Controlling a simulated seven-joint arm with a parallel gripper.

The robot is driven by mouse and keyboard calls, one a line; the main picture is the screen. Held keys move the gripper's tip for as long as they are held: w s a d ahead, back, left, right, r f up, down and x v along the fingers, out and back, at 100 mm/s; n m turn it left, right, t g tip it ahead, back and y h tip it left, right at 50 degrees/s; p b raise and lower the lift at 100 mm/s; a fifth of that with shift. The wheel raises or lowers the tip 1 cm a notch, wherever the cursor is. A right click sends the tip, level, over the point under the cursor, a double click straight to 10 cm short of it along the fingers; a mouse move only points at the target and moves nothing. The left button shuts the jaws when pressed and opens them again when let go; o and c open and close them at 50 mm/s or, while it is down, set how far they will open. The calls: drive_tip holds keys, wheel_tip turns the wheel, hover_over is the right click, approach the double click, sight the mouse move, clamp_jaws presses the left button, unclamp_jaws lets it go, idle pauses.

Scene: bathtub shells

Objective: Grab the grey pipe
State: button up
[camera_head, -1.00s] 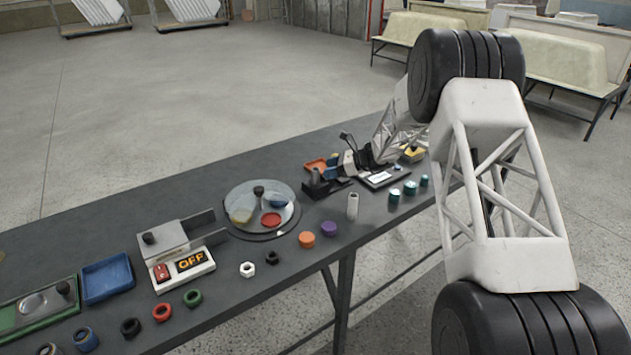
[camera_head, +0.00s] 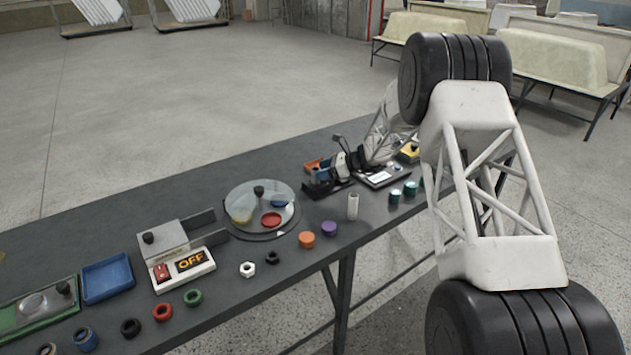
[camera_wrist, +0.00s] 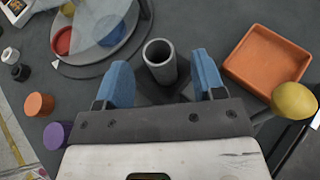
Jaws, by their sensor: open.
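The grey pipe (camera_wrist: 165,74) is a hollow upright tube, seen from above in the wrist view with its round opening showing. It stands on a dark base (camera_wrist: 143,88). My gripper (camera_wrist: 160,64) is open, with one blue finger on each side of the pipe and gaps between fingers and pipe. In the head view my gripper (camera_head: 322,180) is low over the dark base and largely hides the pipe there.
An orange tray (camera_wrist: 267,64) lies right of the pipe in the wrist view, with a yellow round thing (camera_wrist: 294,100) near it. A round disc (camera_head: 262,207) with coloured pieces lies left. A light grey cylinder (camera_head: 352,206) stands nearer the table's front edge.

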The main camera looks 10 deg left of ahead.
drive_tip(key=shift+x, duration=2.55)
drive_tip(key=shift+c, duration=0.3)
drive_tip(key=c, duration=1)
drive_tip(key=shift+o, duration=0.2)
drive_tip(key=shift+r, duration=0.2)
wheel_tip(320, 180, up, 10)
drive_tip(key=shift+f, duration=0.15)
